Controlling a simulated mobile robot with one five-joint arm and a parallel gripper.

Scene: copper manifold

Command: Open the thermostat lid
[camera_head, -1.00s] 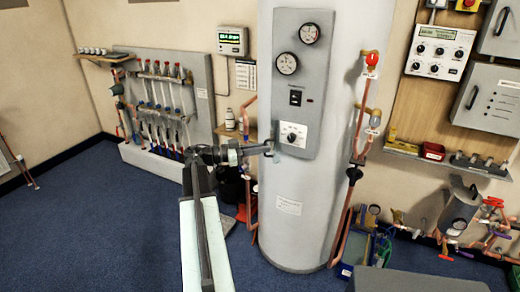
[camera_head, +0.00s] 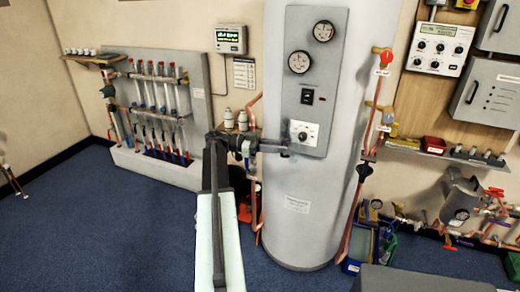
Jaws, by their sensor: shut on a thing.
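The thermostat (camera_head: 303,134) is a white square plate with a dark dial, low on the grey panel (camera_head: 309,65) of the tall cylinder. My gripper (camera_head: 284,150) reaches in from the left, with its tips at the thermostat's lower left edge. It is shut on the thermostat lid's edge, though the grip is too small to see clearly. The dial still faces outward in the head view. How far the lid stands from the panel cannot be told.
The large grey-white cylinder (camera_head: 295,220) stands behind my gripper. Copper pipes (camera_head: 361,190) with red valves run up its right side. Pipework on a board (camera_head: 150,110) stands at left. A grey pot (camera_head: 461,197) and pipes are at right. Blue floor (camera_head: 90,230) is clear at left.

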